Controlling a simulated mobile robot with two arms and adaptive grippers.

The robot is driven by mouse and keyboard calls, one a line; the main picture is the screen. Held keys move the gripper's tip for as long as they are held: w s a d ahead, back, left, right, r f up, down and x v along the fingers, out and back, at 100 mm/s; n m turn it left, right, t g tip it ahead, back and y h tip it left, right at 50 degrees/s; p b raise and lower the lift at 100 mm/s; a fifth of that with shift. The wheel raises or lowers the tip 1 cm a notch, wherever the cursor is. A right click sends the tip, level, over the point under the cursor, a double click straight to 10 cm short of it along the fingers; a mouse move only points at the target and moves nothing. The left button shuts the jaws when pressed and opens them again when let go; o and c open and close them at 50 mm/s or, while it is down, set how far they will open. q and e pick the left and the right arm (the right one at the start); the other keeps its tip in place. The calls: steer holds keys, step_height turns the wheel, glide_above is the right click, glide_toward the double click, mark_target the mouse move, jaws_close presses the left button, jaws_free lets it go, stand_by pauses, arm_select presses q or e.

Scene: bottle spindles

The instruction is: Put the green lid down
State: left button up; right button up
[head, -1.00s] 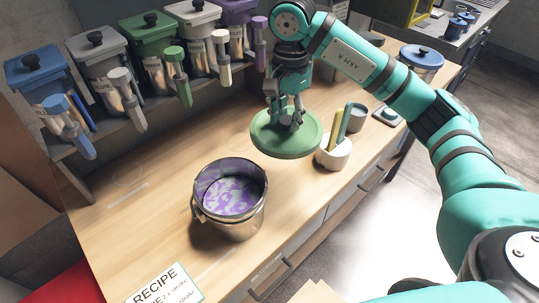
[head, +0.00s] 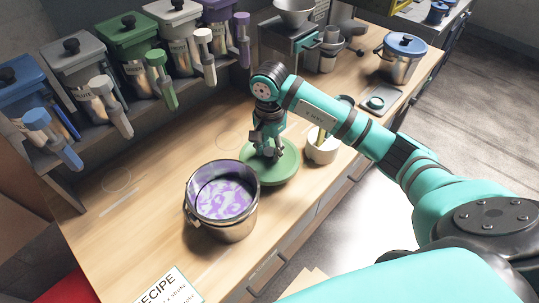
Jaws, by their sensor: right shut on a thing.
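The green lid (head: 283,172) is a round, flat disc at the middle of the head view. It lies level, at or just above the wooden worktop; I cannot tell whether it touches. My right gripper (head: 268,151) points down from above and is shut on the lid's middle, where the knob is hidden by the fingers. The lid is right of the metal bucket (head: 231,222), which is open and holds swirled purple and white paint. My left gripper is not in view.
Several lidded canisters, one with a green lid (head: 130,37), line the back shelf. A blue-lidded pot (head: 400,68) stands at the far right. The worktop (head: 130,225) left of the bucket is clear.

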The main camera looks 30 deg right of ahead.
mark_target(269, 152)
steer(key=shift+f, duration=0.3)
step_height(269, 152, down, 3)
steer(key=shift+f+p, duration=0.1)
steer(key=shift+p, duration=0.45)
steer(key=shift+f, duration=0.25)
steer(key=o, duration=1.2)
steer(key=shift+c, duration=0.2)
